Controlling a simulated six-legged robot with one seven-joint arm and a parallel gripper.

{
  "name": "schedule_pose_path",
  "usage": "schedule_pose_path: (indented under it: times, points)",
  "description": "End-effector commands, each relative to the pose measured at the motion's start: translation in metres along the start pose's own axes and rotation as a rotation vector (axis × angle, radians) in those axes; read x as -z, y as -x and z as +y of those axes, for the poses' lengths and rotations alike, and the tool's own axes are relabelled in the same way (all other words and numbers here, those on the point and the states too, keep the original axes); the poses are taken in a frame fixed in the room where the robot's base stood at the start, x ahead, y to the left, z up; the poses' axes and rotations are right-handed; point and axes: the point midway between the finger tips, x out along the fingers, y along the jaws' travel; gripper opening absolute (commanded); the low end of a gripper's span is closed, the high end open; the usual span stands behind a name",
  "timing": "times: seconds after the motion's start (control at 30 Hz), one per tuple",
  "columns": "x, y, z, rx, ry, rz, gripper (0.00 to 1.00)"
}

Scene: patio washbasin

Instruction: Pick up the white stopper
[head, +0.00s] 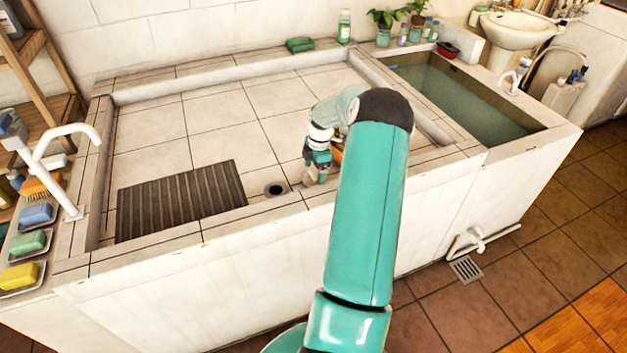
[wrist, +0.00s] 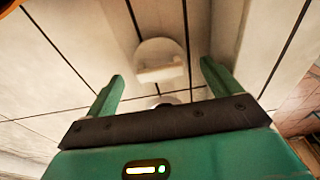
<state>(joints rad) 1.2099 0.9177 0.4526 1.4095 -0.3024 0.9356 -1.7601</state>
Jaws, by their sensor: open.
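The white stopper (wrist: 160,52) is a round white disc with a raised pale grip bar across it. In the wrist view it lies on the tiles ahead of my gripper (wrist: 161,72), centred between the two green fingers. The fingers are apart and nothing is held between them. In the head view my gripper (head: 317,177) points down low over the basin floor, just right of the round drain hole (head: 274,190). The stopper is hard to make out there, being small and partly covered by the gripper.
A dark ribbed mat (head: 180,200) lies left of the drain. An orange object (head: 338,152) shows partly behind my arm. The raised basin rim (head: 250,225) runs along the front. A water-filled trough (head: 455,95) is at right. Soaps and a tap (head: 60,165) stand at left.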

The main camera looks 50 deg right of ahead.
Motion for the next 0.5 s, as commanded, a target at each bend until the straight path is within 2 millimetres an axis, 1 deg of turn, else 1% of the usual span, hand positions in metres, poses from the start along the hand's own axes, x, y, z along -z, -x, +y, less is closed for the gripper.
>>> schedule_pose_path:
  times: [0.03,0.13,0.37,0.47,0.5]
  points:
    - [0.001,-0.009,0.0,0.003,0.001,0.001,0.9]
    - [0.001,-0.02,0.0,0.001,0.001,0.0,0.9]
    - [0.001,-0.022,0.0,0.0,0.001,-0.001,0.9]
    - [0.001,-0.022,0.0,0.0,0.001,-0.001,0.72]
    - [0.001,-0.022,0.0,0.0,0.001,-0.001,0.64]
